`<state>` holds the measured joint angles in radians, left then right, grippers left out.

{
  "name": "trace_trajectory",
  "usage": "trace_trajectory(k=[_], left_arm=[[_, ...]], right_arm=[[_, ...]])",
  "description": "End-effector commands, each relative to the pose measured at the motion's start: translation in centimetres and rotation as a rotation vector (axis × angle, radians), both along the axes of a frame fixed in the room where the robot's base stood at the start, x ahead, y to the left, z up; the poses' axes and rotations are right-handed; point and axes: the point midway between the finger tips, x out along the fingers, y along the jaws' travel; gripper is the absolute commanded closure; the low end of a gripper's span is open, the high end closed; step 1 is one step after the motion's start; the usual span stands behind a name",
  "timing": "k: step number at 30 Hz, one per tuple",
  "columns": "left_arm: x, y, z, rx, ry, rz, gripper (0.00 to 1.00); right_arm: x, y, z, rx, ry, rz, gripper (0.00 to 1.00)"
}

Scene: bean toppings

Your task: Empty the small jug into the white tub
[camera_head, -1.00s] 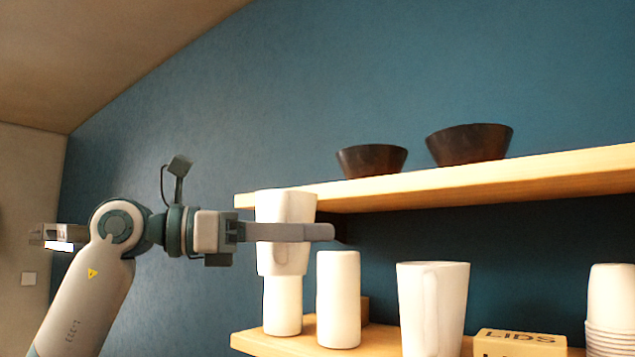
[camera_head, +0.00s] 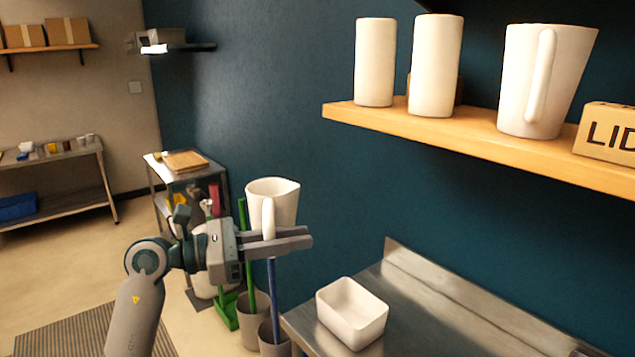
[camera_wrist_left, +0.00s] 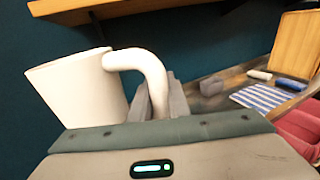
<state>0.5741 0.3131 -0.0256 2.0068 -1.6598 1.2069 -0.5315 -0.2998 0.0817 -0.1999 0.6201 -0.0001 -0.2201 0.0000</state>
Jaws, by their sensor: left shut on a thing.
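A small white jug (camera_head: 272,199) is held upright by its handle in my left gripper (camera_head: 305,238). It also shows in the left wrist view (camera_wrist_left: 82,92), with its handle between the fingers (camera_wrist_left: 160,98). The gripper is shut on the handle. The white tub (camera_head: 352,312) stands on a steel counter, lower and to the right of the jug, apart from it. Its inside looks empty from here. I cannot see what the jug holds. My right gripper is not in view.
A wooden shelf (camera_head: 480,136) above right holds two white cylinders, a larger white jug (camera_head: 543,80) and a lids box (camera_head: 608,135). The steel counter (camera_head: 425,300) has bare room right of the tub. Grey bins (camera_head: 254,318) with green and blue handles stand on the floor left of the counter.

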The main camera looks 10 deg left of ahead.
Motion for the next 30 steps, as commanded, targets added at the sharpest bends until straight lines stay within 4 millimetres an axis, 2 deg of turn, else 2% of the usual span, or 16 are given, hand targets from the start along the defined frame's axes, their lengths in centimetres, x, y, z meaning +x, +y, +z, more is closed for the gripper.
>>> trace_trajectory(k=[1,3,8,15,18,22,30], left_arm=[[-0.6,0.7,-2.2,-0.001,0.006,0.017,1.0],[-1.4,1.6,-4.5,-0.002,0.006,0.041,1.0],[-3.6,3.7,-9.8,-0.001,0.007,0.092,1.0],[-7.8,6.7,-16.9,-0.001,0.007,0.162,1.0],[-9.5,7.7,-19.1,-0.002,0.005,0.183,1.0],[-11.1,8.6,-21.1,-0.002,0.002,0.201,1.0],[-12.3,9.2,-22.2,-0.003,-0.003,0.212,1.0]], right_arm=[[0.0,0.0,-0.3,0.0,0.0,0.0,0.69],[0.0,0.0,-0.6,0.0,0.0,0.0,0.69],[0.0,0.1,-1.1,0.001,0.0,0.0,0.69],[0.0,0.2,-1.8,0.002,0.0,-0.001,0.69],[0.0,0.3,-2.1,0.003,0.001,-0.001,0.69],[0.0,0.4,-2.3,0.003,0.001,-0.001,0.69],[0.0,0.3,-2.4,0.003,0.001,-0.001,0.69]])
